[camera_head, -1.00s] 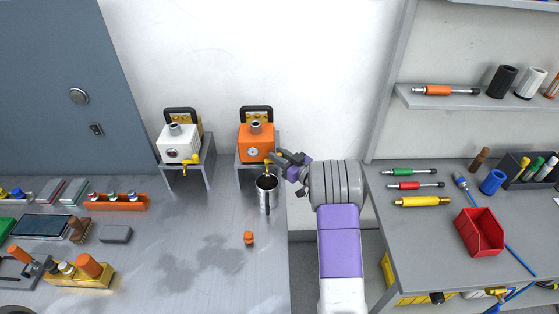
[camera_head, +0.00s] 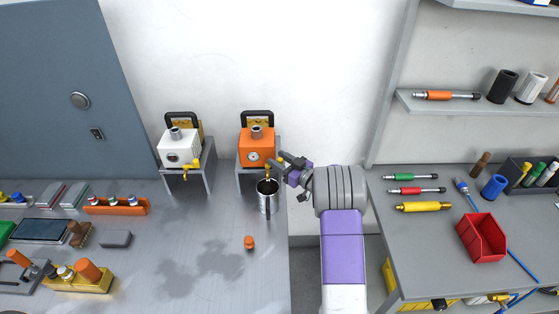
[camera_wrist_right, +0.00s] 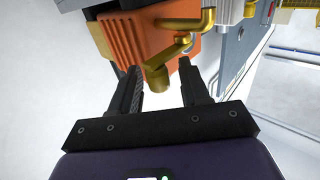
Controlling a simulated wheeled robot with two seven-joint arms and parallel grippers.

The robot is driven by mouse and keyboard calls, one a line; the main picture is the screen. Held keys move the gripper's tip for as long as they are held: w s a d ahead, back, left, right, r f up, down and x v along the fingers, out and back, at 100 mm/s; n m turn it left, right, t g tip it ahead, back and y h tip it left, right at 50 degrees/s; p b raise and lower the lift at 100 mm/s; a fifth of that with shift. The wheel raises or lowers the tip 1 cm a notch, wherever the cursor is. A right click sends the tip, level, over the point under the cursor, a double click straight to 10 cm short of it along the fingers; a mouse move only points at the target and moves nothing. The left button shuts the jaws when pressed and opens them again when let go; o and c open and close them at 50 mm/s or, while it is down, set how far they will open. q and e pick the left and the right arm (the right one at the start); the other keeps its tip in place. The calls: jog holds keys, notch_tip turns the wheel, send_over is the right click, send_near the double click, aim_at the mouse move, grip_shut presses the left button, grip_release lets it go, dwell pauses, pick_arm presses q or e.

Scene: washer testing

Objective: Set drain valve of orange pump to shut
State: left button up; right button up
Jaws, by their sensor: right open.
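The orange pump (camera_head: 257,147) stands on a small metal stand at the back of the left bench. Its brass drain valve (camera_head: 268,170) is at its front right; the lever's exact angle is unclear in the head view. My right gripper (camera_head: 281,167) is just right of the valve. In the right wrist view, the orange pump (camera_wrist_right: 125,30) fills the upper left, and the brass drain valve (camera_wrist_right: 160,68) reaches down between the open fingers of my right gripper (camera_wrist_right: 162,85). No closed grip on it shows. My left gripper is not in view.
A steel mug (camera_head: 265,200) stands below the orange pump's valve. A white pump (camera_head: 179,149) stands to the left on its own stand. An orange cap-like piece (camera_head: 249,242) is on the bench. A red bin (camera_head: 482,238) sits on the right bench.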

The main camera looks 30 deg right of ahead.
jog(key=v, duration=0.7)
jog(key=shift+s, duration=0.2)
